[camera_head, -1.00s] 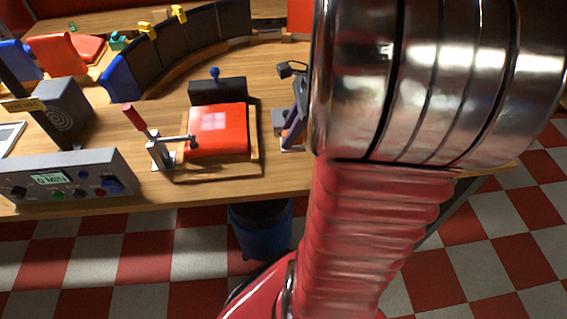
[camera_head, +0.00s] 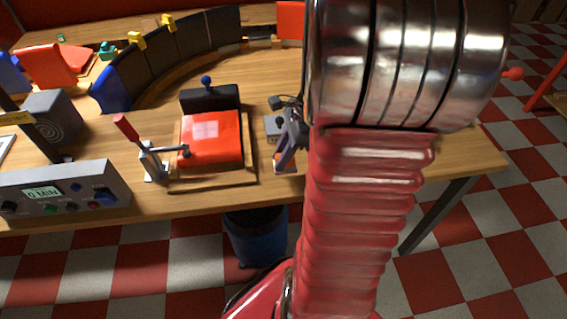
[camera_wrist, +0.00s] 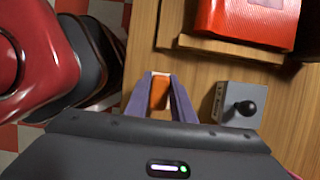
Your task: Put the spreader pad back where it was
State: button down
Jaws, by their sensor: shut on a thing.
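My gripper (camera_head: 285,155) has purple fingers and is at the table's front edge area, right of the red block. In the wrist view my gripper (camera_wrist: 160,95) is shut on a small orange piece with a pale end (camera_wrist: 159,90), which I take to be the spreader pad. The toggle clamp (camera_head: 147,160), with a red handle, stands at the left of the wooden fixture (camera_head: 250,175). Its arm reaches over the left edge of the glossy red block (camera_head: 210,140). Whether the orange piece touches the table cannot be told.
A grey box with a black knob (camera_wrist: 240,105) stands just right of my gripper in the wrist view. A grey control panel (camera_head: 65,190) is at the front left. A curved row of dark panels (camera_head: 170,50) stands behind.

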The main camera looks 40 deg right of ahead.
jog(key=shift+f, duration=1.85)
jog(key=shift+f, duration=0.1)
jog(key=c, duration=1.5)
grip_release()
jog(key=shift+c, duration=0.2)
jog(key=v, duration=1.2)
